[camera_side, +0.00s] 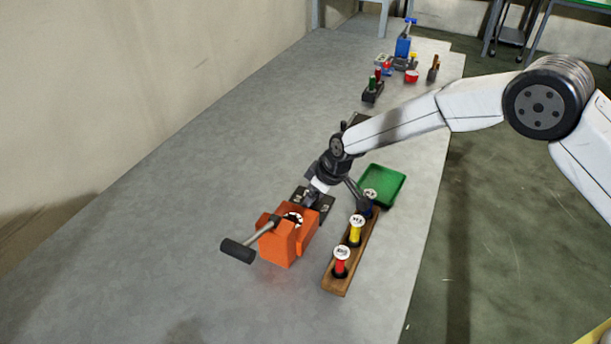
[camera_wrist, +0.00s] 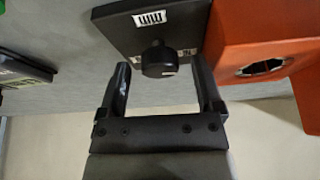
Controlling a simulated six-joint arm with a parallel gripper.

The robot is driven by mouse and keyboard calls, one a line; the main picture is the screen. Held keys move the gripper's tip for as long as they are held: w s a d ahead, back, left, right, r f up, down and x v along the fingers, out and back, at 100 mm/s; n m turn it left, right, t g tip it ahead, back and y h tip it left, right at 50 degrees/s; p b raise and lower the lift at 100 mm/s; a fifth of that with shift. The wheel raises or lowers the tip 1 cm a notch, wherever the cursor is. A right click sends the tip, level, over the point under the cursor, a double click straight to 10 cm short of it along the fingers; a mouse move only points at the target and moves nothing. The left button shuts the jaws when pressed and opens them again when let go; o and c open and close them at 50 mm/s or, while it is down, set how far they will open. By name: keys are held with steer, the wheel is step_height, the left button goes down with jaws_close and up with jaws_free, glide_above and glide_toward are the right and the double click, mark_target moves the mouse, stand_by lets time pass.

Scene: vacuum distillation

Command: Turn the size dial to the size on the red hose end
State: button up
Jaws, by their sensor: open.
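The size dial (camera_wrist: 158,60) is a round black knob with a pale mark, on a black panel (camera_wrist: 125,22) with white labels. My gripper (camera_wrist: 162,72) is open, with one finger on each side of the dial in the wrist view; I cannot tell whether either finger touches it. In the side view my gripper (camera_side: 335,196) is over the panel (camera_side: 299,196) and hides the dial. The red hose end (camera_side: 341,264) stands upright at the near end of a wooden rack (camera_side: 337,284). Its white top has a mark too small to read.
An orange press (camera_side: 283,243) with a black-handled lever (camera_side: 238,250) stands beside the panel. A yellow hose end (camera_side: 355,234) and a blue one share the rack. A green tray (camera_side: 384,184) lies behind it. The bench is clear to the left.

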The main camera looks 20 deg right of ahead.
jaws_close()
steer(key=shift+m, duration=0.8)
steer(key=shift+h, duration=0.3)
jaws_free()
steer(key=shift+r, duration=0.1)
steer(key=v, duration=0.7)
steer(key=shift+s+r, duration=0.25)
